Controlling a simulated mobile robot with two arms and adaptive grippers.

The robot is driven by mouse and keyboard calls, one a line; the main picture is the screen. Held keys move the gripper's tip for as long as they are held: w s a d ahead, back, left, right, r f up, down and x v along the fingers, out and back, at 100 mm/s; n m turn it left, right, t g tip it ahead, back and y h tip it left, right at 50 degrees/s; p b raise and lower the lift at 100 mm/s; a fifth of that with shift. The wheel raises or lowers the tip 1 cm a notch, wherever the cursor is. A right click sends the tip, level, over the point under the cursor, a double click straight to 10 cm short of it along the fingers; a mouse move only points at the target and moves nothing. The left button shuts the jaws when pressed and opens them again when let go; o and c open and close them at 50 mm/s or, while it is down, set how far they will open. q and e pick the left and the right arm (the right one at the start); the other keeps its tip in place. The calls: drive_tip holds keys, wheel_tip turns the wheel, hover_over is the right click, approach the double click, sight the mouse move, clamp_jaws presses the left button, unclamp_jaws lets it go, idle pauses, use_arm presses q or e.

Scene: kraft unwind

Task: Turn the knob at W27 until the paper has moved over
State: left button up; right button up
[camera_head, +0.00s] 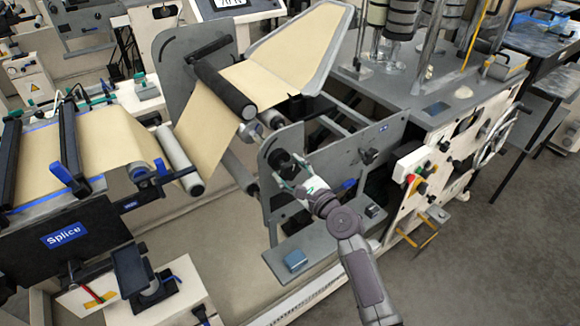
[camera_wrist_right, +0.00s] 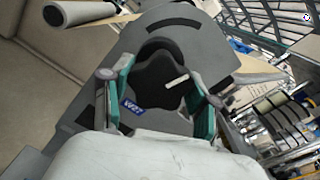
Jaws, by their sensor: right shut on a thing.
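A black lobed knob (camera_wrist_right: 158,82) with a white mark on it fills the middle of the right wrist view, in front of a grey side plate. A blue W27 label (camera_wrist_right: 131,107) shows on the plate beside it. My right gripper (camera_wrist_right: 160,88) has its green-padded fingers on either side of the knob and is shut on it. In the head view my right gripper (camera_head: 290,182) reaches up to the grey plate, and the knob (camera_head: 281,160) is partly hidden by it. The tan paper web (camera_head: 207,128) runs over rollers to the left of the plate. My left gripper is not in view.
A splice table (camera_head: 63,235) stands at the left. A control panel with a red button (camera_head: 411,178) and a handwheel (camera_head: 497,132) are right of my right arm. Open floor is at the lower right.

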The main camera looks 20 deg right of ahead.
drive_tip(key=shift+m+p, duration=0.8)
drive_tip(key=shift+m, duration=0.7)
drive_tip(key=shift+m+p, duration=1.65)
drive_tip(key=shift+m, duration=0.55)
drive_tip(key=shift+m+p, duration=0.4)
drive_tip(key=shift+m, duration=0.3)
drive_tip(key=shift+m+p, duration=1.65)
drive_tip(key=shift+m, duration=0.35)
drive_tip(key=shift+m+p, duration=0.45)
drive_tip(key=shift+m, duration=0.35)
drive_tip(key=shift+f, duration=0.1)
drive_tip(key=o, duration=1.2)
drive_tip(key=shift+c, duration=0.2)
